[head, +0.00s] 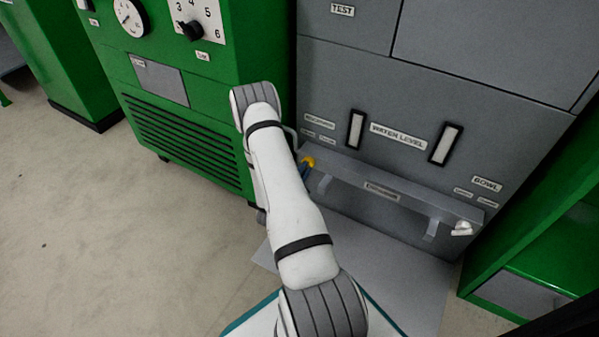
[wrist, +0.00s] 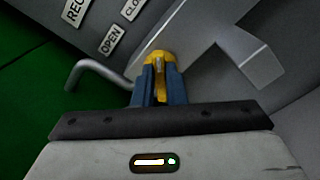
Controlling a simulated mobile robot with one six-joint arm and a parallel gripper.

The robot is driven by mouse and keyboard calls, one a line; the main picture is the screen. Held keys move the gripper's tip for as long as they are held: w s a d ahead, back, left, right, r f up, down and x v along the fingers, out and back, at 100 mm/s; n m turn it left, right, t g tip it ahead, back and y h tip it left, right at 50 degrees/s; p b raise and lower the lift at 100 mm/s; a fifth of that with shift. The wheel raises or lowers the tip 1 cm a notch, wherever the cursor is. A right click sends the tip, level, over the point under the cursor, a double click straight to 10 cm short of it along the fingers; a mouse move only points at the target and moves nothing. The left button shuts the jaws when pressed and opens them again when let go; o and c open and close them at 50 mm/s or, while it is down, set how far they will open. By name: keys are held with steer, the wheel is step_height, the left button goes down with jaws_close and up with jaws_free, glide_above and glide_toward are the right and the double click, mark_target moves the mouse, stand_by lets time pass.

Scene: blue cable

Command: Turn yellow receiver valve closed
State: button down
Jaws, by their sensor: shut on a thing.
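The yellow receiver valve (head: 308,161) sits low on the grey cabinet, just right of my arm in the head view. In the wrist view the yellow valve (wrist: 159,62) is between the blue fingertips of my gripper (wrist: 158,88). My gripper is shut on the valve's handle. A bent grey pipe (wrist: 98,72) runs left from the valve. A label reading OPEN (wrist: 111,40) and a partly cut-off label starting CLO (wrist: 132,8) are above it. Most of the handle is hidden by the fingers. In the head view my arm hides part of the area around the valve.
A grey ledge (head: 400,197) runs right from the valve along the cabinet, with a white-grey valve (head: 462,229) at its right end. A grey bracket (wrist: 250,62) is close right of my gripper. Green cabinets (head: 185,150) stand left and right. Open floor (head: 110,240) lies at left.

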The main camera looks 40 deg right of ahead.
steer(key=shift+w+d+r+m, duration=0.15)
steer(key=shift+d+r+m, duration=0.15)
steer(key=shift+d, duration=0.35)
steer(key=c, duration=1.8)
jaws_free()
steer(key=shift+o, duration=1.2)
steer(key=shift+a, duration=0.1)
steer(key=o, duration=0.7)
steer(key=p+v, duration=0.3)
steer(key=v, duration=0.4)
steer(key=shift+a, duration=0.45)
steer(key=shift+s+a+f+p, duration=0.15)
steer(key=shift+s+a+p, duration=0.15)
steer(key=shift+s+a, duration=0.15)
